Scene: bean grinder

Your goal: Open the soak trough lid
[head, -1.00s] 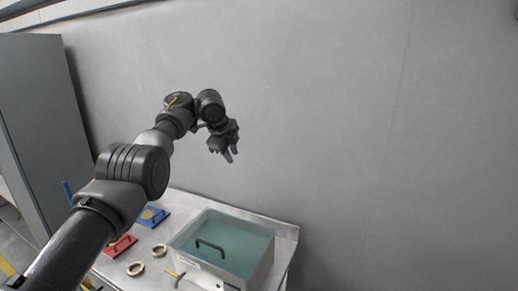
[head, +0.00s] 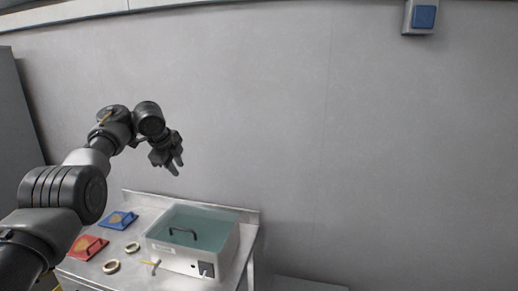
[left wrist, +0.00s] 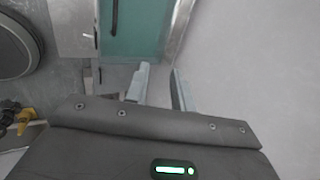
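The soak trough (head: 178,258) is a pale metal box on the bench. Its teal, see-through lid (head: 215,224) lies closed on top, with a dark bar handle (head: 184,232) on it. The lid (left wrist: 130,40) and part of its dark handle (left wrist: 96,28) also show in the left wrist view. My left gripper (head: 174,168) hangs above the lid, clear of it and touching nothing. In the left wrist view its two fingers (left wrist: 160,88) stand apart with nothing between them. My right gripper is out of view.
A blue tray (head: 118,220), a red tray (head: 87,247) and two rings (head: 111,266) lie left of the trough on the metal bench (head: 148,201). A grey wall (head: 380,160) rises behind. A blue switch box (head: 423,17) is mounted high on the wall.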

